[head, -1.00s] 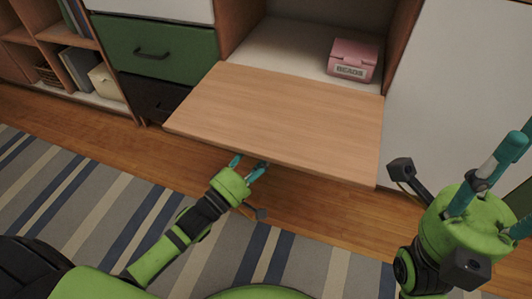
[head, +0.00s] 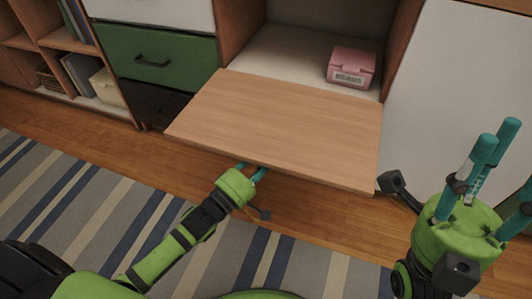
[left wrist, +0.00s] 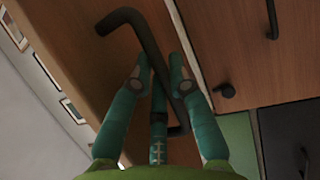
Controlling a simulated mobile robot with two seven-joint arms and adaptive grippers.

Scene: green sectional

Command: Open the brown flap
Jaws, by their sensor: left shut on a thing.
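The brown flap (head: 280,120) is a light wood panel. It stands folded down and about level in front of an open cabinet compartment. My left gripper (head: 252,170) is at the flap's front edge, its fingertips partly hidden beneath it. In the left wrist view the left gripper (left wrist: 160,70) is shut on a dark bar handle (left wrist: 142,40) on the brown panel. The handle is hidden in the head view. My right gripper (head: 505,185) is raised at the right, its fingers apart and empty, clear of the flap.
A pink box (head: 352,67) sits inside the compartment behind the flap. A green drawer (head: 155,55) is at the left and a white panel (head: 445,90) at the right. A striped rug (head: 110,215) covers the floor in front.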

